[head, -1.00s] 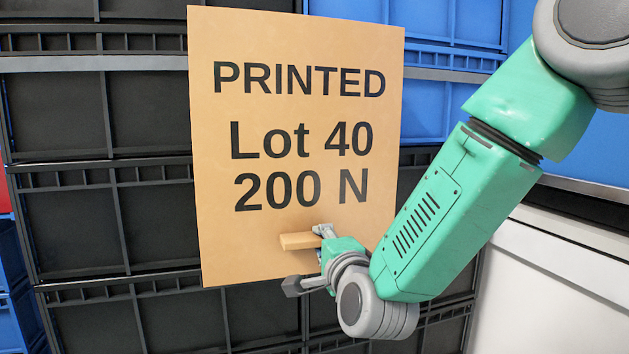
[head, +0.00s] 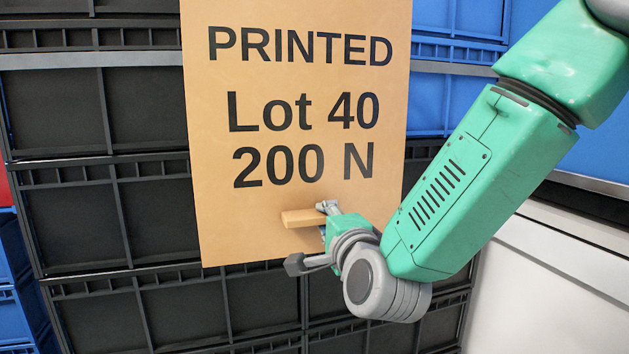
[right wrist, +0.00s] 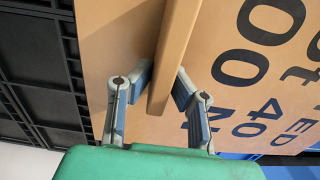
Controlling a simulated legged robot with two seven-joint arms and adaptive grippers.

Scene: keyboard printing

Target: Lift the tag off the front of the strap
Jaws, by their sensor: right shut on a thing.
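The tag (head: 300,215) is a large tan board in the head view, upright with a slight tilt, reading "PRINTED Lot 40 200 N". A tan bar (head: 300,218) stands out from its lower front as a handle; it also shows in the right wrist view (right wrist: 175,50). My right gripper (head: 328,212) is at that bar. In the right wrist view its two fingers (right wrist: 166,82) lie on either side of the bar, shut on it. No strap can be made out; the board covers what is behind it. My left gripper is not in view.
Black crates (head: 65,110) are stacked behind the board, filling the left and middle. Blue crates (head: 440,90) stand behind at upper right, and another blue stack (head: 15,300) at lower left. A white surface (head: 540,290) is at lower right.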

